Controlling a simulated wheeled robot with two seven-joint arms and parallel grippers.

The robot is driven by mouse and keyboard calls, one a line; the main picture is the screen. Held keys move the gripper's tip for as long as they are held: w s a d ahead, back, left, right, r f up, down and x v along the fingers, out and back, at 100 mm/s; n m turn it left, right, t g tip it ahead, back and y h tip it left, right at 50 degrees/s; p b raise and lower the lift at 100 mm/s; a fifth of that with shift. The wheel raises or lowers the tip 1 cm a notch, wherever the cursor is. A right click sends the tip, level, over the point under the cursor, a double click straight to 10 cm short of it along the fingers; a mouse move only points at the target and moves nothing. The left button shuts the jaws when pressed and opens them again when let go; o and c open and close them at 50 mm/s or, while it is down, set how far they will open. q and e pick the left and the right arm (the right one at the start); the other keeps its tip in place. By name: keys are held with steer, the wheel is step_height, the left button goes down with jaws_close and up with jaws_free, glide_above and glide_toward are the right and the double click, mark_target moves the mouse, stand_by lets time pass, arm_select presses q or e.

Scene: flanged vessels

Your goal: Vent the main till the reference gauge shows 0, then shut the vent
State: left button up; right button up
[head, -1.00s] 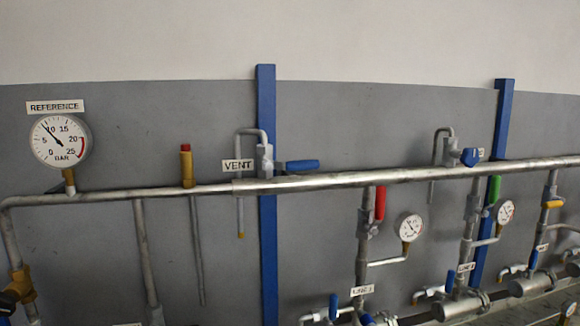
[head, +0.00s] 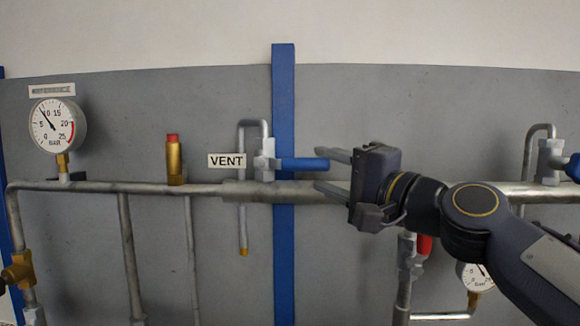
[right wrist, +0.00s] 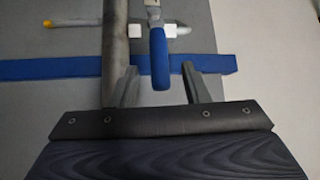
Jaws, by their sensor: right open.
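The reference gauge (head: 57,125) stands on the main pipe at the left in the head view. Its needle points up and left, close to the 10 mark. The vent valve (head: 264,160) sits on the main pipe beside the VENT label (head: 227,161). Its blue handle (head: 303,164) lies level, pointing right along the pipe. My right gripper (head: 325,172) is open at the handle's free end. In the right wrist view the blue handle (right wrist: 159,62) reaches between the two spread fingers (right wrist: 160,82), with gaps on both sides. My left gripper is out of view.
The main pipe (head: 120,187) runs just below the handle, close to my lower finger. A blue post (head: 284,100) stands behind the valve. A brass fitting with a red top (head: 174,160) stands to the left. My right forearm partly hides a red-handled valve (head: 424,245).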

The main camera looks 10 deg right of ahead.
mark_target(299, 162)
steer(key=p+x, duration=0.2)
steer(key=x, duration=0.5)
steer(key=shift+f, duration=0.1)
jaws_close()
